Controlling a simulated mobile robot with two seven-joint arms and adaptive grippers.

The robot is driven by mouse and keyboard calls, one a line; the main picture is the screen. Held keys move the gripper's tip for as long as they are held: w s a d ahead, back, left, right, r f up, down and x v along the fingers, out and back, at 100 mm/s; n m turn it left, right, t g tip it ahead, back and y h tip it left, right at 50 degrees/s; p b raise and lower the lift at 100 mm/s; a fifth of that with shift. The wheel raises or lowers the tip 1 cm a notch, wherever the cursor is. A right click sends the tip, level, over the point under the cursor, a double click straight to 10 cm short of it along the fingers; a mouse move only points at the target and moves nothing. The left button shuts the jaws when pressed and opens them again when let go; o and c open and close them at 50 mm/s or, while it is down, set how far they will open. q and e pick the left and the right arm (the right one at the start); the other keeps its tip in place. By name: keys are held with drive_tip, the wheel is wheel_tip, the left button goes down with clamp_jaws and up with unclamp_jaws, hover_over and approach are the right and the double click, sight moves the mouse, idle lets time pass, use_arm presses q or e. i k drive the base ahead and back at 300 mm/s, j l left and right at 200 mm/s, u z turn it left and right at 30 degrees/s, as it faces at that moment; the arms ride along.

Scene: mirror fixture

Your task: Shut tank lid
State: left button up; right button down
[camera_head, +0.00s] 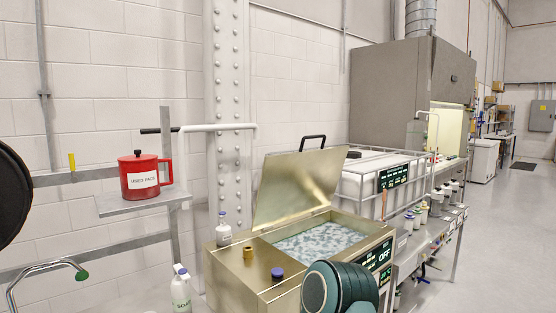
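The metal tank (228,283) stands in the lower middle of the head view, with speckled pale blue-grey contents (315,240) visible inside. Its lid (298,187) stands raised, tilted up at the back edge of the opening. A black handle (312,137) sits at the lid's top edge. The teal rounded part at the bottom, in front of the tank, looks like a link of my arm and hides some of the tank's front. Neither of my grippers shows.
A red can (144,175) sits on a wall shelf. A bench (425,238) with several bottles stands right; open floor lies beyond.

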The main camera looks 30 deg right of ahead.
sight(292, 185)
drive_tip(key=l+u, duration=0.2)
drive_tip(key=l, duration=0.3)
drive_tip(key=l+u, duration=0.15)
drive_tip(key=l, duration=0.3)
drive_tip(key=l+u, duration=0.2)
drive_tip(key=l, duration=0.3)
drive_tip(key=l+u, duration=0.2)
drive_tip(key=l, duration=0.3)
drive_tip(key=k+l+u, duration=0.2)
drive_tip(key=l, duration=0.25)
drive_tip(key=l+u, duration=0.15)
drive_tip(key=l, duration=0.3)
drive_tip(key=k, duration=0.05)
